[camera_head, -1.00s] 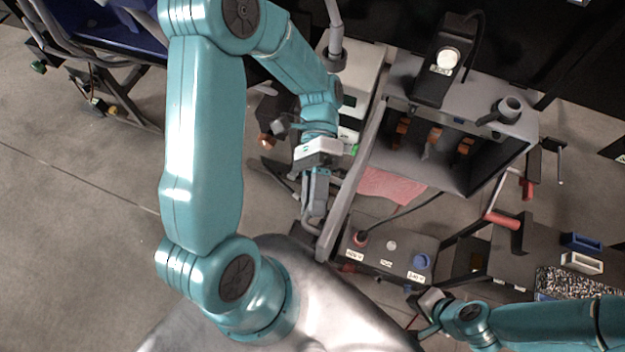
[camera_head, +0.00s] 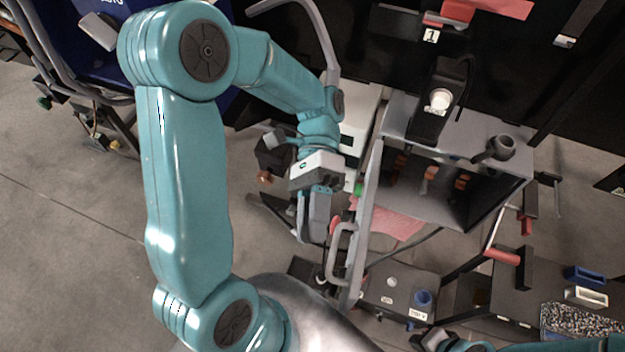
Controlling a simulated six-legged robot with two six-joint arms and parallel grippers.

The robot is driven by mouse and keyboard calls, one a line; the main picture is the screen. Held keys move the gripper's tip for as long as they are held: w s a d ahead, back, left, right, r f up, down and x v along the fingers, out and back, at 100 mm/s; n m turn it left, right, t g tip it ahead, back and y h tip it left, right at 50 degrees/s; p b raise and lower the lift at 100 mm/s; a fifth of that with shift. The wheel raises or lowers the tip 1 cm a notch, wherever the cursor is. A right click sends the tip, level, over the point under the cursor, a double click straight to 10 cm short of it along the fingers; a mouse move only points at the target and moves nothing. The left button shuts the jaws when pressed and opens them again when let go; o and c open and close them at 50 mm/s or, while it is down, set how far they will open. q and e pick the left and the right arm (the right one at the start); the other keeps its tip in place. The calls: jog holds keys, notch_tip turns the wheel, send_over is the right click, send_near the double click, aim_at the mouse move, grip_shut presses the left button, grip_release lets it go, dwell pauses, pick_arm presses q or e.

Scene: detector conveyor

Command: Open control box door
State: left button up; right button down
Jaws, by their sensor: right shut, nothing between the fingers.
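The grey control box (camera_head: 512,146) stands right of centre with its front open. Its door (camera_head: 368,205) is swung out to the left and seen nearly edge-on, with a grey looped handle (camera_head: 336,257) on its left face. My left gripper (camera_head: 314,238) points down just left of the door, beside the upper part of the handle. It appears apart from the handle, and the spread of its fingers is unclear. My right gripper (camera_head: 418,341) is at the bottom edge, partly cut off, shut and empty.
A panel with a blue knob (camera_head: 422,298) lies below the box. A red-handled lever (camera_head: 502,255) and a bin of speckled pieces (camera_head: 580,320) are at the right. A pale cabinet (camera_head: 357,125) stands behind the door. Open floor lies left.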

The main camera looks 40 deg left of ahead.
pick_arm(q)
notch_tip(320, 180, up, 13)
jog(key=p, duration=0.2)
jog(key=shift+f, duration=0.2)
jog(key=shift+c, duration=0.3)
grip_shut()
jog(key=shift+f, duration=0.1)
